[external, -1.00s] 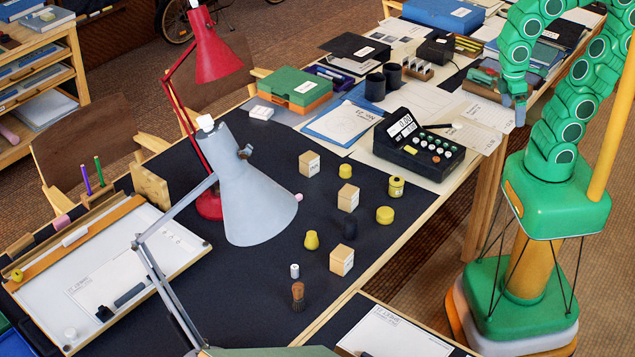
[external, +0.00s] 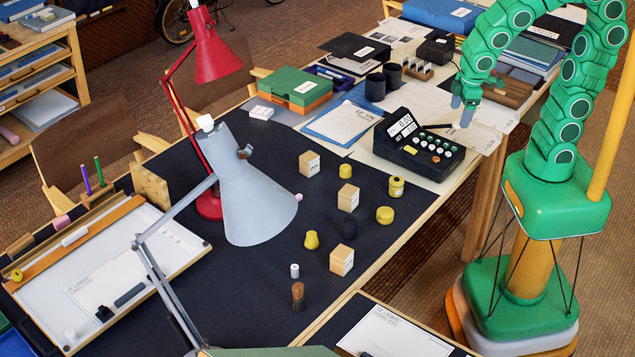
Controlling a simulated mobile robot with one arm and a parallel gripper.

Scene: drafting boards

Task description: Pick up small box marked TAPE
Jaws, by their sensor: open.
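Three small light-wood boxes with small labels stand on the dark mat: one box at the back (external: 309,164), one in the middle (external: 348,198) and one nearer the front (external: 341,260). Their print is too small to read, so I cannot tell which is marked TAPE. My gripper (external: 461,110) hangs open with its blue-grey fingers pointing down. It is above the right back corner of the black button console, to the right of and behind all three boxes. It appears empty and apart from everything.
The black console (external: 418,150) stands between my gripper and the boxes. Bare mat lies between the pieces.

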